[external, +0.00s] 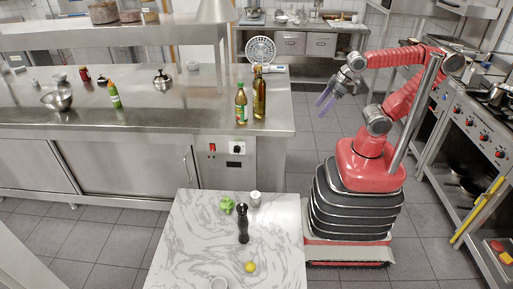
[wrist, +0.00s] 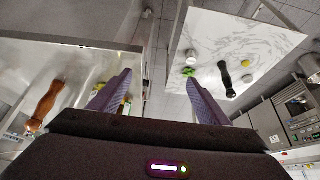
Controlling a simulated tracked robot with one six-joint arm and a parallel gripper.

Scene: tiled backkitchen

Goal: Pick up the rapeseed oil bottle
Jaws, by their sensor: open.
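Two oil-type bottles stand upright at the right end of the steel counter in the external view. One is a yellow-green bottle with a label (external: 241,105); the other is a taller dark amber bottle (external: 259,94) just right of it. I cannot read which is the rapeseed oil.
The steel counter (external: 180,118) also holds a green-and-orange bottle (external: 114,95), a metal bowl (external: 57,100) and a small pot (external: 165,79). A marble table (external: 190,225) bears a black mill (external: 243,224). A stove (external: 480,120) stands right of my base.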

